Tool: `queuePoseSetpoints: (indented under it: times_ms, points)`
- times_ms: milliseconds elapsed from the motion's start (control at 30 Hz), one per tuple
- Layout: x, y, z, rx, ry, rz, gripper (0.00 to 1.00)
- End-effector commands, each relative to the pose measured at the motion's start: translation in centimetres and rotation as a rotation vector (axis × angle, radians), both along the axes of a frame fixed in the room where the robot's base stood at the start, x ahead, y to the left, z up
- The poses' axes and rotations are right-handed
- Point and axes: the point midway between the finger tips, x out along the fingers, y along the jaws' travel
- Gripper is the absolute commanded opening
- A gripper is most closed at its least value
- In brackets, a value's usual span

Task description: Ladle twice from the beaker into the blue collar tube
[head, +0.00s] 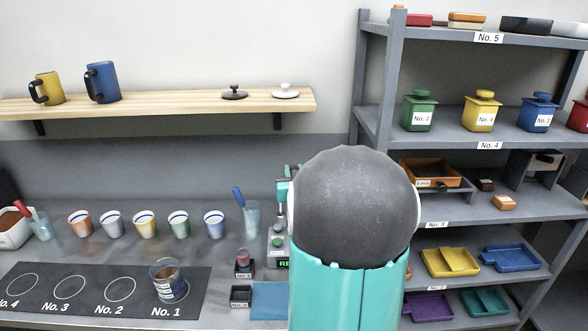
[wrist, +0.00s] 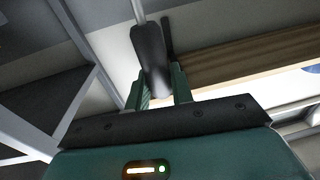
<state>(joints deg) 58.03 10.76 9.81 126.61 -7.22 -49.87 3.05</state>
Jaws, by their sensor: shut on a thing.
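My gripper (wrist: 160,92) is shut on a dark grey handle (wrist: 150,52) in the wrist view. A thin pale rod runs up from the handle to the top edge; its far end is out of view, so I cannot tell if it is a ladle. In the head view my own arm hides the gripper and the held thing. I cannot make out a blue collar tube.
Several small cups (head: 145,224) stand in a row along the counter. Clear jars hold a red-handled tool (head: 40,226) and a blue-handled tool (head: 251,219). A wooden shelf (head: 200,103) with two mugs is above. A grey rack (head: 465,140) with canisters and trays stands right.

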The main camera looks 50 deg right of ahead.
Motion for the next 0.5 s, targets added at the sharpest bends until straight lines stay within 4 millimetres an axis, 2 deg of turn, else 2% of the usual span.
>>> queuePoseSetpoints:
  times_ms: [500]
  points:
    - [-1.8, -1.1, -0.1, 0.071, -0.128, -0.001, 0.0]
